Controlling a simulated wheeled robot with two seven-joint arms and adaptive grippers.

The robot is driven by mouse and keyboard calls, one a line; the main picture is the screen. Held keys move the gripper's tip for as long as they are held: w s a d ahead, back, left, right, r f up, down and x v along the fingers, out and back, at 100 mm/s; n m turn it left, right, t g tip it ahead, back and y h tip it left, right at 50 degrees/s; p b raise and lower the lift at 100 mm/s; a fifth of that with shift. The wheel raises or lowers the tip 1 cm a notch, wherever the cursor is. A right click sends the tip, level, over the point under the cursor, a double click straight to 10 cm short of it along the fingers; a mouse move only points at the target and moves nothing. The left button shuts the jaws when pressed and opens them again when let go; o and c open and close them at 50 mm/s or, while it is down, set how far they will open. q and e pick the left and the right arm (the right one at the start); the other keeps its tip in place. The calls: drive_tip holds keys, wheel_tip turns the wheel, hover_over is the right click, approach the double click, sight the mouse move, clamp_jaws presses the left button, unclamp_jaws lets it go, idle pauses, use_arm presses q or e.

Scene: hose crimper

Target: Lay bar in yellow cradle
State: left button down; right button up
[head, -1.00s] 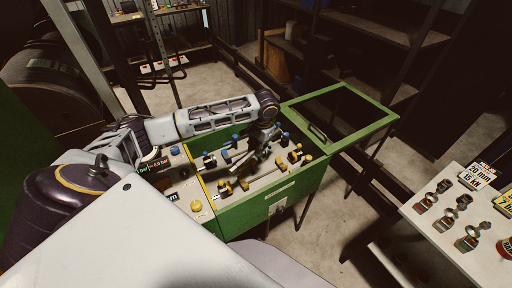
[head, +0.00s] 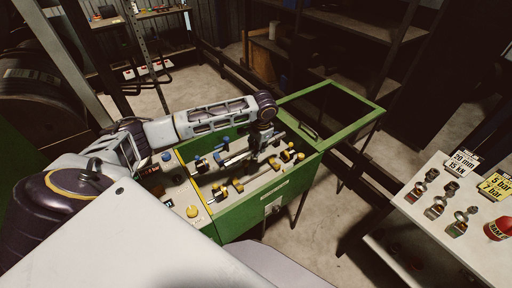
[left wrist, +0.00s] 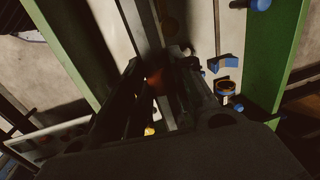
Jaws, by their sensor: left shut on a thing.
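My left gripper (head: 256,151) is over the pale top of the green-framed bench, shut on a slim grey bar (head: 236,159). The bar lies slantwise between blue fittings and yellow ones. The yellow cradle's supports (head: 238,186) stand on the near side of the bar, with more yellow parts (head: 275,163) to the right. The bar appears apart from them; its height above the bench is hard to tell. In the left wrist view the dark fingers (left wrist: 165,85) close around the grey bar (left wrist: 140,28), and their tips are in shadow. My right gripper is not in view.
Blue fittings (head: 222,145) stand along the far side of the bench top. An open green frame (head: 335,98) adjoins it on the right. A white table (head: 420,222) with metal fittings and signs stands at the right. A yellow knob (head: 192,211) sits at the near left.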

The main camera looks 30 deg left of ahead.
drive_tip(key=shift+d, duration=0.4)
use_arm(q)
drive_tip(key=shift+f, duration=0.25)
